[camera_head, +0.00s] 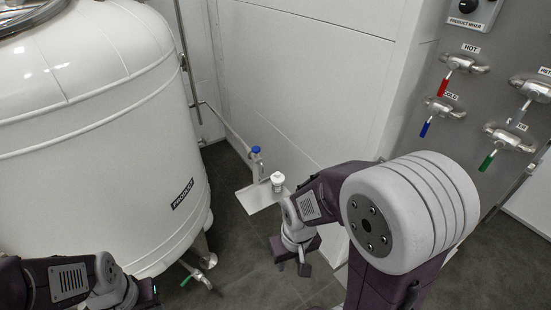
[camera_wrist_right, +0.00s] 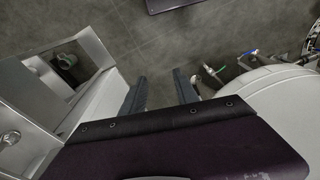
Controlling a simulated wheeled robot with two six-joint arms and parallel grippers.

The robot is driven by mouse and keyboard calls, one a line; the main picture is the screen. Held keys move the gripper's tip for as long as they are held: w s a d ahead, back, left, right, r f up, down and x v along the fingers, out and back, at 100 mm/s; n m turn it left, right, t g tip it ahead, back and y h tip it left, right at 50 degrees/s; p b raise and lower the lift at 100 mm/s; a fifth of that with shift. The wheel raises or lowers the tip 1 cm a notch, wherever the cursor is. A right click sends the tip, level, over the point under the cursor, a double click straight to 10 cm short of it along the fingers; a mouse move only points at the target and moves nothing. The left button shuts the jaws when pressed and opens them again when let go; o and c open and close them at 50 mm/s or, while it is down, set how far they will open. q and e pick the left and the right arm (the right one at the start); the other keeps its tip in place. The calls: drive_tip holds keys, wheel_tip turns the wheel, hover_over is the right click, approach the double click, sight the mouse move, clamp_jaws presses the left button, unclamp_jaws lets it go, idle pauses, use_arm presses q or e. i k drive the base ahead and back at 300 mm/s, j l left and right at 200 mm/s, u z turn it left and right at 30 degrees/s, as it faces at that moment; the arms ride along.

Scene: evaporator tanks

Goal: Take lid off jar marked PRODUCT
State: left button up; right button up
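A small clear jar with a white lid (camera_head: 277,179) stands upright on a small pale shelf (camera_head: 252,198) on the wall; I cannot read a mark on it. The readable PRODUCT label (camera_head: 183,193) is on the big white tank (camera_head: 100,110). My right gripper (camera_head: 292,266) hangs below and just right of the shelf, apart from the jar. In the right wrist view, its two dark fingers (camera_wrist_right: 160,92) are spread, with only floor between them. Part of my left gripper (camera_head: 147,292) shows at the bottom left; its fingers are not visible.
A blue-capped tap (camera_head: 256,156) is on the wall behind the shelf. The tank's green-handled outlet valve (camera_head: 197,275) sticks out low. Red-handled (camera_head: 444,86), blue-handled (camera_head: 426,127) and green-handled (camera_head: 488,160) valves are on the right panel. Floor between tank and wall is clear.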

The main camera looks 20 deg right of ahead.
sight(277, 178)
drive_tip(key=i+j+z, duration=0.1)
drive_tip(key=i+z, duration=0.3)
drive_tip(key=i+j+z, duration=0.6)
drive_tip(key=i+z, duration=0.15)
drive_tip(key=i+j+z, duration=0.35)
drive_tip(key=k+j, duration=0.05)
